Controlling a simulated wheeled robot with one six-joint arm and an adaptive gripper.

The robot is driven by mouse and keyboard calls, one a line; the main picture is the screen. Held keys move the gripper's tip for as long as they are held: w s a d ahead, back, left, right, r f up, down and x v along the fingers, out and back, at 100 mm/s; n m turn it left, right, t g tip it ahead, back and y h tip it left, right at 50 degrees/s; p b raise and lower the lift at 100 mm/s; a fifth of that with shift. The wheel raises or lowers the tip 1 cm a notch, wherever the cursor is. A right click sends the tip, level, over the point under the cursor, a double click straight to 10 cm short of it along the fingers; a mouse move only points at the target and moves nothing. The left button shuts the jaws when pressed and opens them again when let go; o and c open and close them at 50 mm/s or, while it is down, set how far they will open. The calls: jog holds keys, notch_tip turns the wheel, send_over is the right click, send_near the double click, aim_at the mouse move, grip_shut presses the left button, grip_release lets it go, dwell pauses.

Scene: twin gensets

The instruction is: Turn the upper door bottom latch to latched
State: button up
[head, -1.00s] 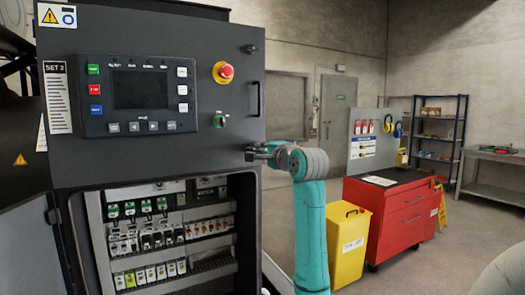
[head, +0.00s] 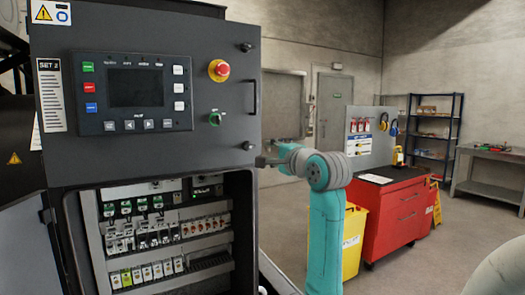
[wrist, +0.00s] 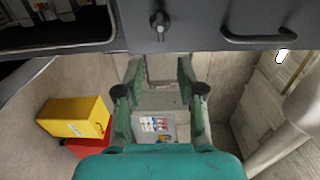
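The upper door (head: 215,140) is a dark grey panel with a screen and buttons. Its bottom latch (head: 248,145) is a small dark knob near the lower right corner. The latch also shows at the top centre of the wrist view (wrist: 159,22), with its grip roughly in line with the gripper's direction. I cannot tell whether it is latched. My gripper (wrist: 158,78) is open and empty, its two green fingers apart below the latch in the wrist view, not touching it. In the head view my gripper (head: 264,161) is just below and right of the latch.
A top latch (head: 247,47) and a black handle (head: 252,96) are on the same door edge. The compartment below stands open, showing breakers (head: 160,235). A yellow bin (head: 353,240) and red tool cabinet (head: 400,215) stand behind my arm.

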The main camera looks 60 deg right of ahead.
jog(key=shift+v, duration=2)
jog(key=shift+f, duration=0.1)
